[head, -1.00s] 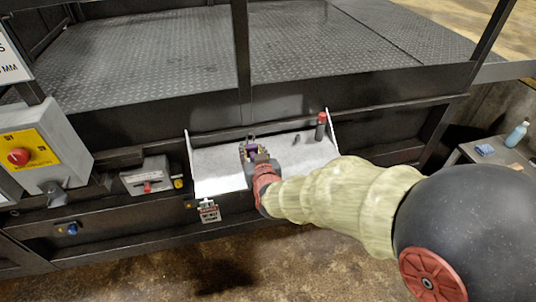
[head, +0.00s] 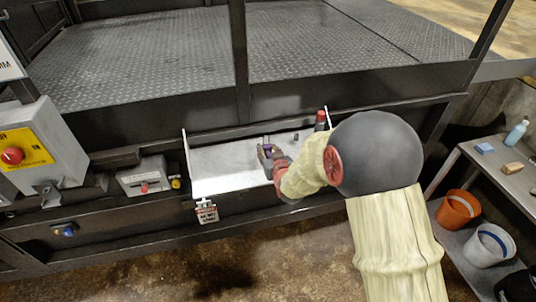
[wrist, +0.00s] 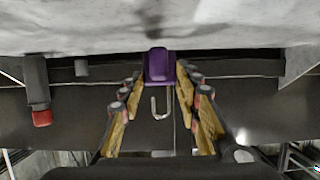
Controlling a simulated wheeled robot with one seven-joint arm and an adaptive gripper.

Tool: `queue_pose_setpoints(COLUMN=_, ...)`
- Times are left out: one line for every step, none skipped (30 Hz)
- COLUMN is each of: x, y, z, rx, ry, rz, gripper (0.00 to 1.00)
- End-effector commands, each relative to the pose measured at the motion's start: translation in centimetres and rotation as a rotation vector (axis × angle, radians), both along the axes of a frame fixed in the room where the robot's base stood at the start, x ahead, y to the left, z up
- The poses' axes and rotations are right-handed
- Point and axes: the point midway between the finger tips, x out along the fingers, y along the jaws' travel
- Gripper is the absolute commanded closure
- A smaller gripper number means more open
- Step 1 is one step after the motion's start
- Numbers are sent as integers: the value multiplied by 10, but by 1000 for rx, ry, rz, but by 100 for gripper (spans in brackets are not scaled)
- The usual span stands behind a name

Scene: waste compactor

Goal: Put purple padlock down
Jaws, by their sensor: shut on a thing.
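The purple padlock (wrist: 158,66) is held between the two fingers of my gripper (wrist: 161,82), with its metal shackle showing in the wrist view. In the head view my gripper (head: 270,158) is over the white shelf (head: 222,170), and only a small purple patch of the padlock (head: 267,149) shows. The fingers are shut on the padlock's sides. I cannot tell whether the padlock touches the shelf.
A dark cylinder with a red cap (head: 321,121) and a small dark peg (head: 296,137) stand at the shelf's right. The shelf's left half is clear. A side table (head: 480,165) and buckets are at right.

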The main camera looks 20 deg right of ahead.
Motion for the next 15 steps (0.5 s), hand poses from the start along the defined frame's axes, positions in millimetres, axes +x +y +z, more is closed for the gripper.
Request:
queue_pose_setpoints(x=0, y=0, z=-9, rx=0, ry=2, rz=0, gripper=87)
queue_pose_setpoints(x=0, y=0, z=-12, rx=0, ry=0, rz=0, gripper=87)
queue_pose_setpoints(x=0, y=0, z=-14, rx=0, ry=-1, rz=0, gripper=87)
queue_pose_setpoints(x=0, y=0, z=-15, rx=0, ry=-1, rz=0, gripper=87)
queue_pose_setpoints(x=0, y=0, z=-15, rx=0, ry=-2, rz=0, gripper=87)
queue_pose_setpoints(x=0, y=0, z=-14, rx=0, ry=-3, rz=0, gripper=87)
queue_pose_setpoints(x=0, y=0, z=-14, rx=0, ry=-3, rz=0, gripper=87)
queue_pose_setpoints(x=0, y=0, z=-14, rx=0, ry=-2, rz=0, gripper=87)
queue_pose_setpoints(x=0, y=0, z=-14, rx=0, ry=-2, rz=0, gripper=87)
queue_pose_setpoints(x=0, y=0, z=-14, rx=-1, ry=-2, rz=0, gripper=87)
queue_pose_setpoints(x=0, y=0, z=-14, rx=-1, ry=-2, rz=0, gripper=87)
queue_pose_setpoints(x=0, y=0, z=-15, rx=-1, ry=-2, rz=0, gripper=87)
queue_pose_setpoints(x=0, y=0, z=-16, rx=-1, ry=-2, rz=0, gripper=87)
queue_pose_setpoints(x=0, y=0, z=-17, rx=-1, ry=-2, rz=0, gripper=87)
queue_pose_setpoints(x=0, y=0, z=-18, rx=-1, ry=-1, rz=0, gripper=67)
